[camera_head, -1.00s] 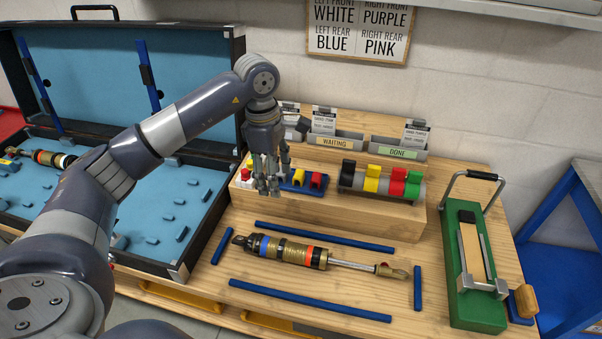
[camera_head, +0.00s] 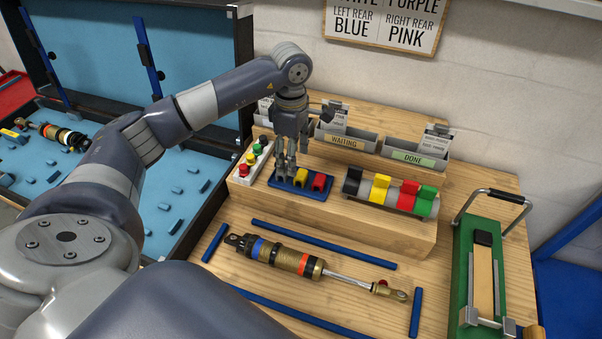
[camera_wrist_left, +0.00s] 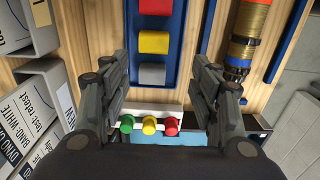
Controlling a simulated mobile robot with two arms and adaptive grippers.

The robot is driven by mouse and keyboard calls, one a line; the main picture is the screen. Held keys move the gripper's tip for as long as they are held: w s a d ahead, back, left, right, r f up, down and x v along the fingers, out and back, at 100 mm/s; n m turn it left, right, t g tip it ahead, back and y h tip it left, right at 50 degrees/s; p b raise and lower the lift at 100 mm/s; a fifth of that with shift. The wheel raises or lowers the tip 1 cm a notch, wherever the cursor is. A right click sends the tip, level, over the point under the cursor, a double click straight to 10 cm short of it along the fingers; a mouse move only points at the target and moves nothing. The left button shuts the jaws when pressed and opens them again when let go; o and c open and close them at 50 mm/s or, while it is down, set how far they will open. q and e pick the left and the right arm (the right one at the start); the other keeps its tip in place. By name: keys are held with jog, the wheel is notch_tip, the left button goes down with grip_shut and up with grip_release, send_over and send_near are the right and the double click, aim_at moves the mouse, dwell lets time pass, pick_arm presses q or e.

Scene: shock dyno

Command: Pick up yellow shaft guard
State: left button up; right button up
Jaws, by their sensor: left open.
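A small yellow block (camera_head: 301,177), which looks like the yellow shaft guard, sits between a red block (camera_head: 319,182) and a grey block (camera_wrist_left: 152,75) in a blue tray (camera_head: 306,193). The yellow block also shows in the left wrist view (camera_wrist_left: 154,42). A second yellow piece (camera_head: 379,188) sits on a grey cylinder among black, red and green ones. My left gripper (camera_head: 285,174) is open and empty, pointing down over the tray's left end. In the left wrist view its fingers (camera_wrist_left: 160,84) flank the grey block's end, with the yellow block beyond. My right gripper is out of view.
A white strip with coloured buttons (camera_head: 252,158) stands left of the tray. Waiting (camera_head: 345,138) and done bins (camera_head: 413,157) stand behind on the wooden step. A shock absorber (camera_head: 290,260) lies in front between blue strips. A green fixture (camera_head: 483,280) is at right.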

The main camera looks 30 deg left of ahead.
aim_at(298, 173)
pick_arm(q)
jog(key=shift+f, duration=0.35)
jog(key=shift+w+d+f+p, duration=0.1)
jog(key=shift+w+f+p, duration=0.1)
jog(key=shift+f+p, duration=0.15)
jog(key=f+p, duration=0.2)
jog(key=f, duration=0.1)
jog(key=shift+w+d+f, duration=0.2)
jog(key=shift+w+f, duration=0.05)
jog(key=shift+w, duration=0.1)
jog(key=shift+f, duration=0.55)
jog(key=c, duration=0.9)
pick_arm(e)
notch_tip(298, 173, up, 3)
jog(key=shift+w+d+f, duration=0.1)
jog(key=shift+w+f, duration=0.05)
